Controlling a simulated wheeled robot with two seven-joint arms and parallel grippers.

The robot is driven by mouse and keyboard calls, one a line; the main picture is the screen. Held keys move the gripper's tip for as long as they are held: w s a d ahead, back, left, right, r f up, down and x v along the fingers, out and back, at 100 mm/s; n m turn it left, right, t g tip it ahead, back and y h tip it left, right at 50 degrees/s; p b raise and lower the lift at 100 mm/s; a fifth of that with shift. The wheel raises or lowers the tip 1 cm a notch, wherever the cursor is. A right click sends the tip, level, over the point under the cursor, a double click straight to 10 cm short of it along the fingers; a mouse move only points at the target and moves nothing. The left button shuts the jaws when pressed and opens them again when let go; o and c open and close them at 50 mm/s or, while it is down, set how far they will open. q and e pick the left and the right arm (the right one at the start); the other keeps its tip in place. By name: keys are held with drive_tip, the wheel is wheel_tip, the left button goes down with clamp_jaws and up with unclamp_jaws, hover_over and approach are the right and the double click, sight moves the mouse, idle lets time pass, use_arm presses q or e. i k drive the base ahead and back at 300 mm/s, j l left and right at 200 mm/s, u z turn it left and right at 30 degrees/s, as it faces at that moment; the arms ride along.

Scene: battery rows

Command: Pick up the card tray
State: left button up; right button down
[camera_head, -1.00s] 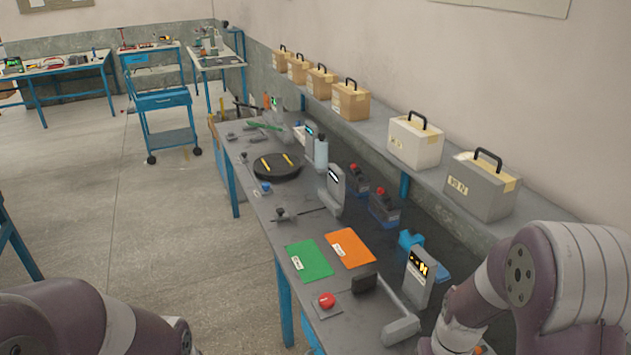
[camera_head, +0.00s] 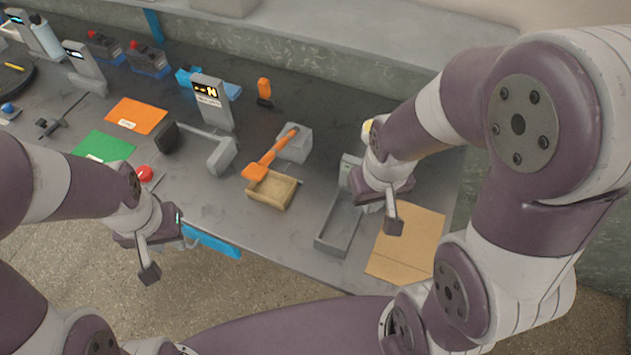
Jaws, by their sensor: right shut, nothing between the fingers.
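A small tan, shallow open tray (camera_head: 286,203) lies on the bench in the middle of the head view; it looks like the card tray. An orange-handled tool rests against its back edge. A longer grey open tray (camera_head: 325,245) stands to its right. Neither gripper touches the tan tray.
The orange tool (camera_head: 263,160) leans by a grey block (camera_head: 294,143). A display stand (camera_head: 212,102), a grey-handled tool (camera_head: 222,154), a red button (camera_head: 145,173) and green (camera_head: 103,146) and orange (camera_head: 137,115) sheets lie left. The brown sheet (camera_head: 408,243) lies at the right.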

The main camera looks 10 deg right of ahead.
sight(277, 189)
drive_tip(key=j, duration=0.35)
drive_tip(key=i+j, duration=0.15)
drive_tip(key=j, duration=0.25)
drive_tip(key=j+z, duration=0.1)
drive_tip(key=z, duration=0.35)
drive_tip(key=j+z, duration=0.1)
drive_tip(key=z, duration=0.3)
drive_tip(key=j+z, duration=0.1)
drive_tip(key=z, duration=0.35)
drive_tip(key=j+z, duration=0.1)
drive_tip(key=z, duration=0.3)
drive_tip(key=i+j, duration=0.35)
drive_tip(key=j+z, duration=0.05)
drive_tip(key=j, duration=0.05)
